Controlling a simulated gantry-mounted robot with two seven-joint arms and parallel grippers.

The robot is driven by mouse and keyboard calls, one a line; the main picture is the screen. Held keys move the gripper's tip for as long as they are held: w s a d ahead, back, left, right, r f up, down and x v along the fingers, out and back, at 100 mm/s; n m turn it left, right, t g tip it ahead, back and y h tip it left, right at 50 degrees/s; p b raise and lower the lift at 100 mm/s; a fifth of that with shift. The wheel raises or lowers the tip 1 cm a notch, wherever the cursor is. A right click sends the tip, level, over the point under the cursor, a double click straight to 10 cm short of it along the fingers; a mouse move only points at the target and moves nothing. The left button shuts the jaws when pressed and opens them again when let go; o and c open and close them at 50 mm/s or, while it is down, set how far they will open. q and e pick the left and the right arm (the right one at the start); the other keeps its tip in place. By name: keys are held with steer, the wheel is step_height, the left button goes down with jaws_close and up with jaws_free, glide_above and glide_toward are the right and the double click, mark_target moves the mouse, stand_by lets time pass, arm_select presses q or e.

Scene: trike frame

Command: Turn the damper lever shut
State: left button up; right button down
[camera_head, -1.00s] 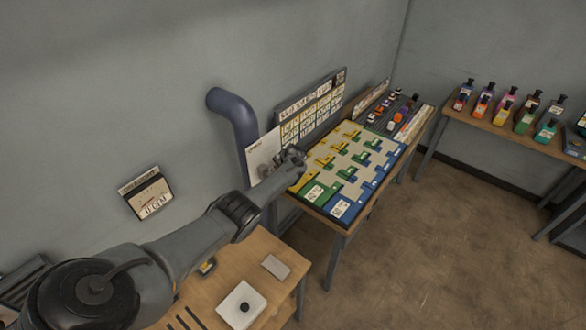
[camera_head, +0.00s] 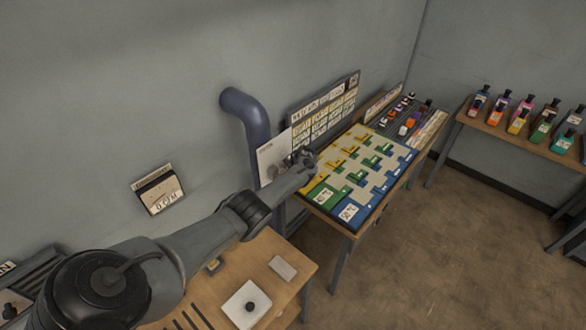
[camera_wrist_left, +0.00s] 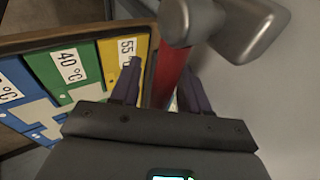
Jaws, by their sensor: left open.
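My left gripper (camera_head: 304,158) is in front of the white plate (camera_head: 270,160) beside the blue duct pipe (camera_head: 254,125). In the left wrist view its two purple fingers (camera_wrist_left: 162,75) are open, one on each side of a red bar (camera_wrist_left: 169,76). The red bar, which looks like the damper lever's handle, runs under a grey metal piece (camera_wrist_left: 245,35). I cannot tell whether the fingers touch it. In the head view the lever is hidden by the gripper or too small to make out. My right gripper is not in view.
A table with a coloured board (camera_head: 350,165) stands right beside the gripper, and its temperature labels show in the wrist view. A wooden bench (camera_head: 262,262) lies below the arm. Bottles stand on a far-right table (camera_head: 495,130).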

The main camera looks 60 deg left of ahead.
arm_select(q)
steer(key=shift+d+r, duration=0.2)
steer(key=shift+r, duration=0.15)
steer(key=p+v, duration=0.3)
steer(key=v, duration=0.7)
steer(key=shift+p, duration=0.3)
steer(key=shift+f, duration=0.15)
